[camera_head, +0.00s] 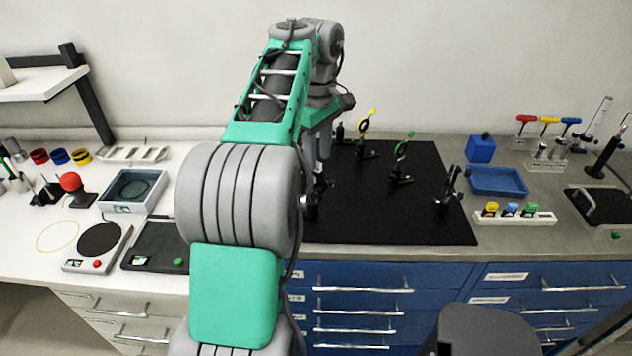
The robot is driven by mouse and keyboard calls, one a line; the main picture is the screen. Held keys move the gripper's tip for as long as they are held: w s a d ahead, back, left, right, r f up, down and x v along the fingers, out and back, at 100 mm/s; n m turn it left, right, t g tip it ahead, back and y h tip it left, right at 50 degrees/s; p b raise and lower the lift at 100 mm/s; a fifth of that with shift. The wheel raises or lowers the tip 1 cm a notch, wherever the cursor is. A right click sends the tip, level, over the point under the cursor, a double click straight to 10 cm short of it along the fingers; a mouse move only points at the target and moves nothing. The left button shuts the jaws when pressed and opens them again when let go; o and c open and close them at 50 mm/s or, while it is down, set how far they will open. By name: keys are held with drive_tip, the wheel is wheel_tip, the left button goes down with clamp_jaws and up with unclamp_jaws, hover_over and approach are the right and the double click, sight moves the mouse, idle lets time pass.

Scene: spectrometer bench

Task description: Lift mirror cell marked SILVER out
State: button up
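My arm reaches over the black optical board (425,225), and my gripper (319,170) points down at the board's left part, partly behind my own arm. Dark mount parts show just below it and are too small and hidden to make out. I cannot tell whether the fingers are open or touch anything. On the board stand a yellow-ringed holder (364,127), a green-ringed holder (403,150) and a tilted black mount (449,186). No SILVER marking is readable, so I cannot tell which piece is that mirror cell.
A blue tray (497,193) and a blue block (481,148) stand right of the board. A white rack (515,219) holds coloured-top pieces. On the left bench are a round-plate device (98,240) and a grey box (133,207). The board's front right is clear.

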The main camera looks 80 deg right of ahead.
drive_tip(key=shift+f, duration=0.9)
drive_tip(key=shift+r, duration=0.1)
clamp_jaws()
